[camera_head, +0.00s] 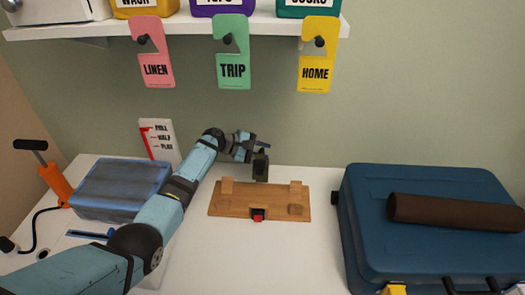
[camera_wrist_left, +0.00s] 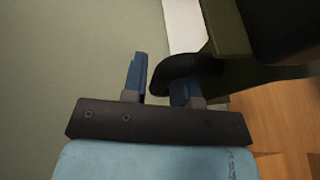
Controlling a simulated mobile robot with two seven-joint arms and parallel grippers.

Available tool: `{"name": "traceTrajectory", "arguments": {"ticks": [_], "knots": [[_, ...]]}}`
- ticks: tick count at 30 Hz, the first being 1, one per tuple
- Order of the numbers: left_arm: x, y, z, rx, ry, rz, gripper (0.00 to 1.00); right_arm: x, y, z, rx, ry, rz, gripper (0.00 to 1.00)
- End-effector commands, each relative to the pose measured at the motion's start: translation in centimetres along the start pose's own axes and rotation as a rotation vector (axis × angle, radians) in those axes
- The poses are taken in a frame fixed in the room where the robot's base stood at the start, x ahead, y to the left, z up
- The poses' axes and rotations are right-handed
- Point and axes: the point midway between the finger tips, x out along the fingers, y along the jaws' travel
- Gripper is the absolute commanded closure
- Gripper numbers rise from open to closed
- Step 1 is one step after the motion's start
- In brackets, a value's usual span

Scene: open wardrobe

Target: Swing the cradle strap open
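The cradle (camera_head: 232,205) is a wooden board with small blocks on it and a red-and-black catch (camera_head: 258,215) at its front edge. The dark green strap (camera_head: 261,168) stands upright at the cradle's back edge, clear of the catch. My left gripper (camera_head: 262,147) is at the strap's top. My right gripper is not in view.
A blue case (camera_head: 430,185) with a brown roll (camera_head: 455,212) on it stands at right. A blue-grey bundle (camera_head: 120,190) and an orange pump (camera_head: 55,182) are at left. Tags hang from the shelf (camera_head: 190,25) above. The table between cradle and case is clear.

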Motion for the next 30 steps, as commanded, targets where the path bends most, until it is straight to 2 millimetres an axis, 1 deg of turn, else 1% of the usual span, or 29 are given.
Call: {"name": "traceTrajectory", "arguments": {"ticks": [7, 10, 14, 18, 21, 25, 30], "knots": [[0.0, 0.0, 0.0, 0.0, 0.0, 0.0, 0.73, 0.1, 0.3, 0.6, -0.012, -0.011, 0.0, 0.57], [-0.6, 0.0, 0.0, 0.001, 0.001, 0.001, 0.73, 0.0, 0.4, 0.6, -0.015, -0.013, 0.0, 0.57], [-2.4, 0.1, 0.0, 0.001, 0.003, 0.001, 0.73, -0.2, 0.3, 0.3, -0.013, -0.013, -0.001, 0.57], [-4.9, 0.1, 0.0, 0.002, 0.002, 0.001, 0.73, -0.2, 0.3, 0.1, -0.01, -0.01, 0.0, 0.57], [-6.2, 0.0, 0.0, 0.001, 0.002, 0.001, 0.73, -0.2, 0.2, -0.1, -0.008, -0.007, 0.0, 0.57], [-7.3, 0.0, 0.0, 0.001, 0.001, 0.0, 0.73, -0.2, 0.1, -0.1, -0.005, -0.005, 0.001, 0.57], [-7.6, 0.0, 0.0, 0.0, 0.0, 0.001, 0.73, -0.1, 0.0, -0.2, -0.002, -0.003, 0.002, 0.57]]}}
